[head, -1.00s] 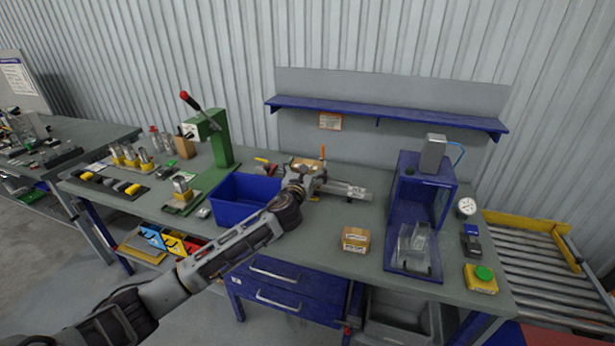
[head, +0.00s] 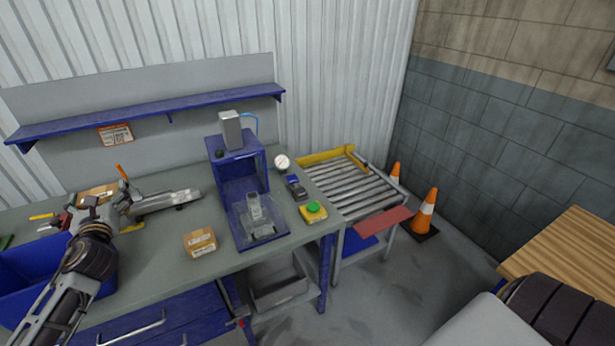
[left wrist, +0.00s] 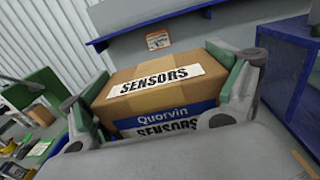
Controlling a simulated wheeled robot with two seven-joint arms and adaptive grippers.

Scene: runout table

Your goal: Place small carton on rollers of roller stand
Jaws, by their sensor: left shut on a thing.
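My left gripper (head: 102,203) is over the left part of the bench. In the left wrist view its two fingers (left wrist: 165,100) are shut on the sides of a brown carton (left wrist: 165,78) with "SENSORS" and a blue "Quorvin" label. In the head view this carton (head: 93,191) shows only partly behind the gripper; whether it touches the bench is unclear. A second brown carton (head: 200,242) stands on the bench near its front edge. The roller stand (head: 360,192) is right of the bench, with bare grey rollers and a yellow end rail. My right gripper is out of view.
A blue press fixture (head: 240,190), a gauge (head: 282,162) and a yellow button box (head: 313,212) lie between gripper and stand. A blue bin (head: 45,270) is at left. A red plate (head: 382,229) fronts the stand; a cone (head: 426,210) stands right of it.

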